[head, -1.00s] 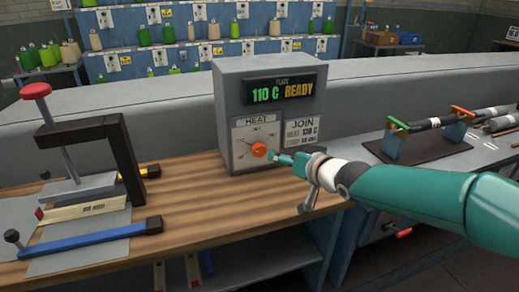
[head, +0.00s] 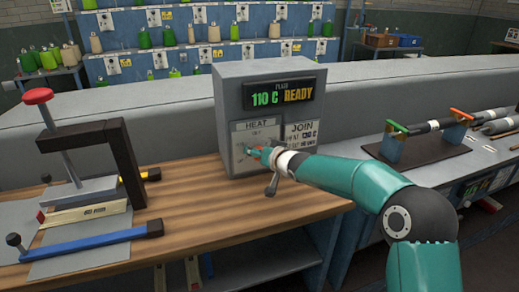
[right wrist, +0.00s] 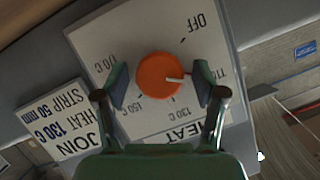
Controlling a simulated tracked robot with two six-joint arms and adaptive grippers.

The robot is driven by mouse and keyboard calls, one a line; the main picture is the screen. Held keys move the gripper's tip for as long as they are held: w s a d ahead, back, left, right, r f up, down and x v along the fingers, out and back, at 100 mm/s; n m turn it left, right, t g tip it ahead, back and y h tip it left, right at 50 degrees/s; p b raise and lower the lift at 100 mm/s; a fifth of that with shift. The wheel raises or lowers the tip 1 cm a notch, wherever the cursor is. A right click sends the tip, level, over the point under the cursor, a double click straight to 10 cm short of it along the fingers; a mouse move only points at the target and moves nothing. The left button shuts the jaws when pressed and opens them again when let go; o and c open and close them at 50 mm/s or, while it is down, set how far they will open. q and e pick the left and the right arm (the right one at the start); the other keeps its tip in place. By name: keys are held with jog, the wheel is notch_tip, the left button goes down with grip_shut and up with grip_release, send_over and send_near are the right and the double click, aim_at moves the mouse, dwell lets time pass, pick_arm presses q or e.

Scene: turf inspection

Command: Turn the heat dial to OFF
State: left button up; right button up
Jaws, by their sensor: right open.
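The heat box (head: 225,110) stands on the wooden bench, and its display (head: 280,94) reads "110 C READY". In the right wrist view the orange heat dial (right wrist: 157,72) sits on a white scale plate (right wrist: 105,45). Its white pointer mark faces right, toward the right finger. The OFF label (right wrist: 197,22) is at upper right, with temperature labels around the dial. My right gripper (right wrist: 160,82) is open, with one finger on each side of the dial; small gaps show. In the head view my right gripper (head: 262,154) mostly hides the dial. My left gripper is not in view.
A JOIN card (head: 301,134) is on the box front, right of the scale. A press with a red knob (head: 38,96) stands at left, near a blue-handled bar (head: 90,235). A belt fixture (head: 430,140) is at right. Bare bench lies before the box.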

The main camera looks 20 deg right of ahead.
jog(key=shift+w+f, duration=0.1)
jog(key=shift+w, duration=0.05)
jog(key=c, duration=1.1)
jog(key=shift+f+b, duration=0.1)
jog(key=shift+b, duration=0.55)
jog(key=shift+c, duration=0.2)
jog(key=n+h+b, duration=0.1)
jog(key=n+b, duration=0.1)
jog(key=b, duration=0.5)
jog(key=n+h+b, duration=0.2)
jog(key=b, duration=0.5)
jog(key=shift+a+f+n, duration=0.15)
jog(key=shift+n, duration=0.15)
jog(key=shift+n+h+b, duration=0.7)
jog(key=shift+n+b, duration=0.2)
jog(key=shift+b, duration=0.35)
jog(key=shift+r+n+h+b, duration=0.2)
jog(key=shift+n+h+b, duration=0.4)
jog(key=shift+n+b, duration=0.3)
jog(key=shift+t, duration=0.3)
jog(key=shift+r, duration=0.1)
